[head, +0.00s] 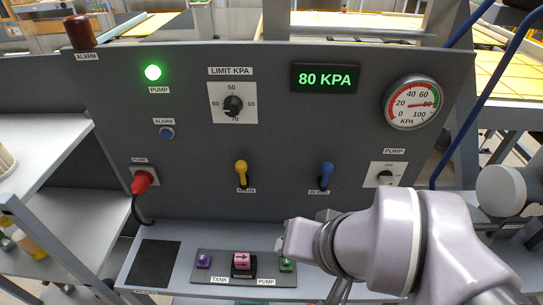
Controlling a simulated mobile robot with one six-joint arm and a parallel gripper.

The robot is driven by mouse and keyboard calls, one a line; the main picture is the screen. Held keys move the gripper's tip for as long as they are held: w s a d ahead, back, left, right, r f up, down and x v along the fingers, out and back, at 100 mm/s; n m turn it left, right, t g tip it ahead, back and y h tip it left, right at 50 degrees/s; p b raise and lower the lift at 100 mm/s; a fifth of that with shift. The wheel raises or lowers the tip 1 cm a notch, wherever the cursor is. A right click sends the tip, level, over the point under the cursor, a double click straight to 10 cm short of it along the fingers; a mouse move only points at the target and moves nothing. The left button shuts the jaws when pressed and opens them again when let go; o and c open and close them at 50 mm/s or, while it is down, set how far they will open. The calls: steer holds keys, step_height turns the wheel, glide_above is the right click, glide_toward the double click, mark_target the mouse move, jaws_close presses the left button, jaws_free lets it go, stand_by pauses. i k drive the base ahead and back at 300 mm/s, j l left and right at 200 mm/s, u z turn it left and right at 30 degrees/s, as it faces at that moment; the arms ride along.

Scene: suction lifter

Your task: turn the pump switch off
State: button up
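The pump switch (385,177) is a dark rotary knob with a pale pointer on a white plate labelled PUMP, at the right of the grey panel below the round gauge. Its setting is too small to read. The green PUMP lamp (153,72) at the upper left is lit. My gripper (292,245) is in front of the panel's lower middle, left of and below the switch, apart from it. My pale arm hides most of the gripper, so I cannot tell whether it is open or shut.
The display (325,77) reads 80 KPA beside the gauge (413,102). A yellow lever (241,172), a blue lever (326,174), a limit dial (233,105) and a red plug (142,182) stick out of the panel. A tray (215,280) with small coloured blocks lies below.

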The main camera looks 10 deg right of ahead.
mark_target(386, 178)
steer(key=k+z, duration=0.1)
steer(key=z, duration=0.25)
steer(key=k+j+z, duration=0.1)
steer(key=z, duration=0.25)
steer(key=k+z, duration=0.1)
steer(key=z, duration=0.25)
